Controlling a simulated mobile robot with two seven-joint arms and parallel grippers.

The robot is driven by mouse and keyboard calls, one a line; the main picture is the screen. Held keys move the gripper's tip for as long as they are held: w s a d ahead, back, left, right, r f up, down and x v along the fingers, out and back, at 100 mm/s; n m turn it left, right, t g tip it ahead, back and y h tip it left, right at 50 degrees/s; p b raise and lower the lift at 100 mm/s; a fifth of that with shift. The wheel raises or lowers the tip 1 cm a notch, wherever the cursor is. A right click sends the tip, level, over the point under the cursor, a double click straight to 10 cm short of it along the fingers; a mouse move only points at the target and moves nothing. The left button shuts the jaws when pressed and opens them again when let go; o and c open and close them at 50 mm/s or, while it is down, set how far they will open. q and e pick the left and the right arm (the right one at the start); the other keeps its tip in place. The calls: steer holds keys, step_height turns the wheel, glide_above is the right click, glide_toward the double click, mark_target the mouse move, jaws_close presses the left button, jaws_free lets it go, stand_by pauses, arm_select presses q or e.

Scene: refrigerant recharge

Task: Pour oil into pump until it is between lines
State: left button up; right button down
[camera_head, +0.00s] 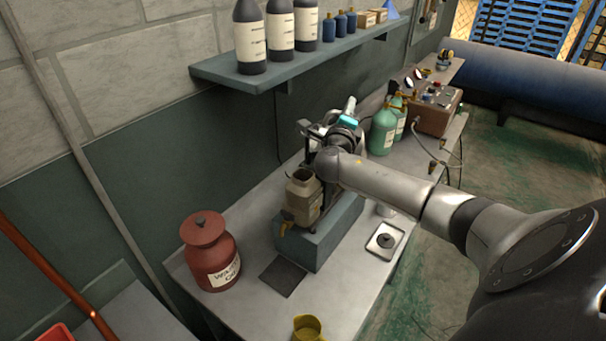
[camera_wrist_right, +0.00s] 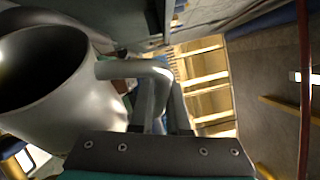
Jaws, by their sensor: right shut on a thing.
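The pump (camera_head: 303,197) looks like a beige-grey body with an open round mouth on top, a pale label and a brass fitting low at its front. It stands on a blue-grey block on the bench. My right gripper (camera_head: 332,128) is just behind and above the pump. In the right wrist view it is shut on the handle of a grey metal jug (camera_wrist_right: 90,95), whose wide dark mouth faces the upper left. My arm largely hides the jug in the head view. I cannot make out oil or level lines. My left gripper is not in view.
A red lidded jar (camera_head: 211,258) stands left on the bench (camera_head: 345,305), with a yellow cup (camera_head: 308,328) at the front. A small scale (camera_head: 384,241) lies right of the pump. Green cylinders (camera_head: 383,132) stand behind. A shelf (camera_head: 225,68) with dark bottles overhangs.

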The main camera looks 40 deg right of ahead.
steer(key=shift+w+a+n, duration=0.15)
steer(key=shift+a+n, duration=0.15)
steer(key=shift+n, duration=0.1)
stand_by(1.7)
steer(key=shift+s+d+m+b, duration=0.3)
steer(key=shift+d+m+b, duration=0.2)
steer(key=shift+d+m, duration=0.1)
steer(key=shift+s+d+f+m+g+y+p, duration=0.35)
steer(key=shift+f+m+p, duration=0.3)
steer(key=shift+p, duration=0.45)
steer(key=shift+s+d+r+m, duration=0.1)
steer(key=shift+d+r+m, duration=0.35)
steer(key=shift+r+m, duration=0.25)
steer(key=shift+f+m+y, duration=0.2)
steer(key=shift+m+y, duration=0.25)
steer(key=shift+m, duration=0.1)
steer(key=shift+d, duration=0.1)
steer(key=shift+s+d+f+m+g+y, duration=0.25)
steer(key=shift+m+y, duration=0.15)
steer(key=shift+m, duration=0.3)
steer(key=shift+w, duration=0.1)
